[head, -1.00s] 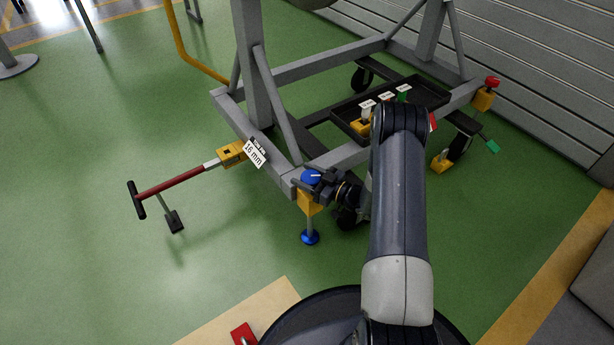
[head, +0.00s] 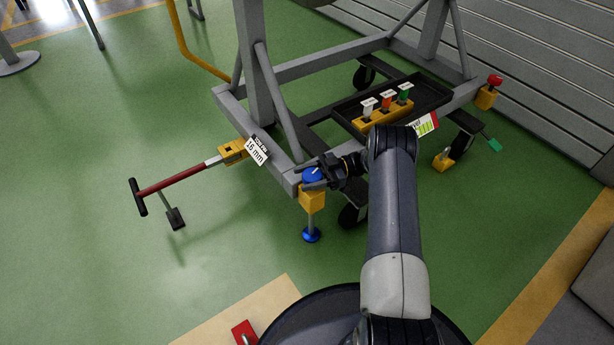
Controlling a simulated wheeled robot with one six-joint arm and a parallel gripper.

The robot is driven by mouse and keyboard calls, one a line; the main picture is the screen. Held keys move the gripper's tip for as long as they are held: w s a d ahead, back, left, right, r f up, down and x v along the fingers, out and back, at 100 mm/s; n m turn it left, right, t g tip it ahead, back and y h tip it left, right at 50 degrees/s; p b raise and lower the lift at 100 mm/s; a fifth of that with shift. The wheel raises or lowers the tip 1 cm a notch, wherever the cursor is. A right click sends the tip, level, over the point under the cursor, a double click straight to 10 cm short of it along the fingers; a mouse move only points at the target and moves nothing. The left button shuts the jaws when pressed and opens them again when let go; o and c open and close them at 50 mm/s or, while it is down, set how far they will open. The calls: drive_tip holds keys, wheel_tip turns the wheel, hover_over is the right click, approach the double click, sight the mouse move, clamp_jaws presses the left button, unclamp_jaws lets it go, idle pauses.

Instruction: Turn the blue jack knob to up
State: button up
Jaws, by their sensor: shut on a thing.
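The blue jack knob (head: 312,174) sits on top of a yellow jack block (head: 312,198) at the near corner of the grey stand. A white pointer line shows on the knob's top. Below the block, a metal leg ends in a round blue foot (head: 311,235) at the floor. My gripper (head: 315,177) comes in from the right and is shut on the knob, its dark fingers on either side of it. The fingers hide part of the knob's sides.
A red tow bar (head: 172,184) with a black handle sticks out left from the stand, beside a "16 mm" tag (head: 257,151). A black tray (head: 430,92) holds a yellow block with white, red and green tagged pieces. A red knob (head: 494,80) sits at the far right corner. Green floor is clear at left.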

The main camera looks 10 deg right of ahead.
drive_tip(key=shift+s+n+g, duration=0.15)
drive_tip(key=shift+n+g, duration=0.65)
drive_tip(key=shift+g, duration=0.4)
drive_tip(key=shift+a+g+h, duration=0.1)
drive_tip(key=shift+g+h, duration=0.2)
drive_tip(key=o, duration=1)
